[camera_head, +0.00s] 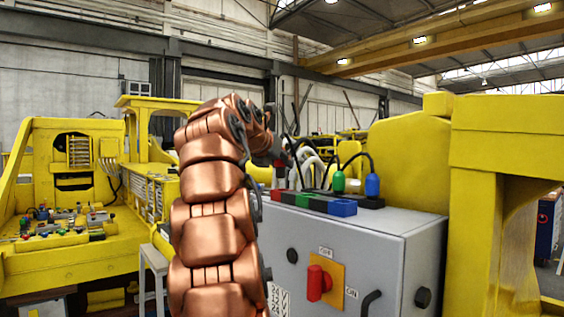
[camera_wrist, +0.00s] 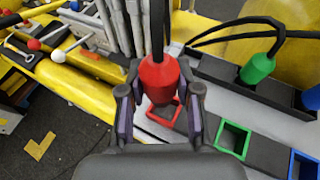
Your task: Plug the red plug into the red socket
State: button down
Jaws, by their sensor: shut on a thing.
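The red plug (camera_wrist: 160,75), with a black cable from its top, is between the fingers of my gripper (camera_wrist: 160,92), which is shut on it. The red socket (camera_wrist: 165,118), a red-rimmed square opening, shows just below the plug in the wrist view. The plug's lower end overlaps the socket's far part; I cannot tell whether it is above the rim or partly inside. In the head view the red socket (camera_head: 277,195) is on top of the grey box, and my gripper (camera_head: 281,158) is above it, partly hidden by my arm.
The green socket (camera_wrist: 233,138) and blue socket (camera_wrist: 304,166) continue the row to the right. A green plug (camera_wrist: 257,68) and a blue plug (camera_wrist: 312,98) stand in a black holder behind. The grey box (camera_head: 335,250) has a red switch (camera_head: 317,283). White pipes (camera_wrist: 118,25) rise nearby.

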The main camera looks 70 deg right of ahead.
jog(key=shift+s, duration=0.3)
jog(key=shift+f+b, duration=0.25)
jog(key=shift+b, duration=0.2)
jog(key=shift+f+b, duration=0.85)
jog(key=shift+b, duration=0.2)
jog(key=shift+w, duration=0.1)
jog(key=shift+f, duration=0.25)
jog(key=shift+f+b, duration=0.5)
jog(key=shift+f, duration=0.8)
